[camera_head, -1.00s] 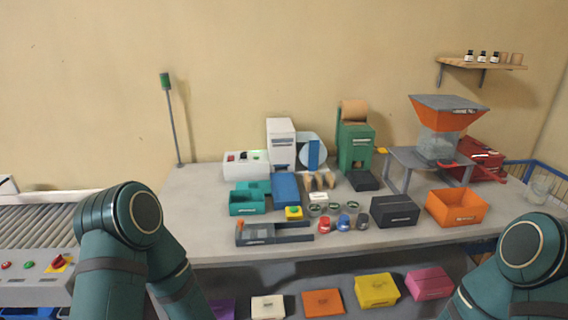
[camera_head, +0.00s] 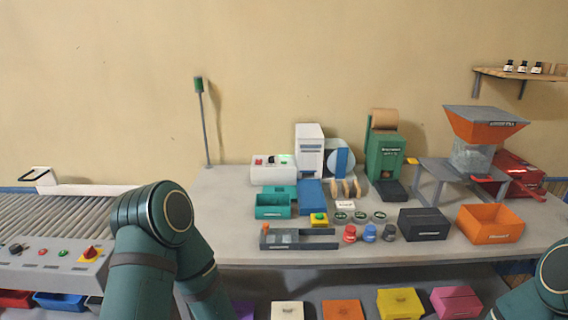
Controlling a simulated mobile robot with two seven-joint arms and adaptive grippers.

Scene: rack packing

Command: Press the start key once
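No label reading "start" is legible, so I cannot tell which control is the start key. The conveyor's grey control panel (camera_head: 50,268) at the left carries a black knob (camera_head: 16,249), a red button (camera_head: 42,252), a green button (camera_head: 63,253) and a red switch on yellow (camera_head: 90,254). A white control box (camera_head: 272,174) at the back of the table has a red button (camera_head: 258,161) and a lit green spot (camera_head: 284,158). My arms show at the bottom; both grippers are out of view.
The grey table (camera_head: 235,225) holds a teal bin (camera_head: 273,212), a black bin (camera_head: 424,232), an orange bin (camera_head: 490,232) and a green machine (camera_head: 385,155). A roller conveyor (camera_head: 75,213) lies left. A signal pole (camera_head: 205,130) stands at the table's back left.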

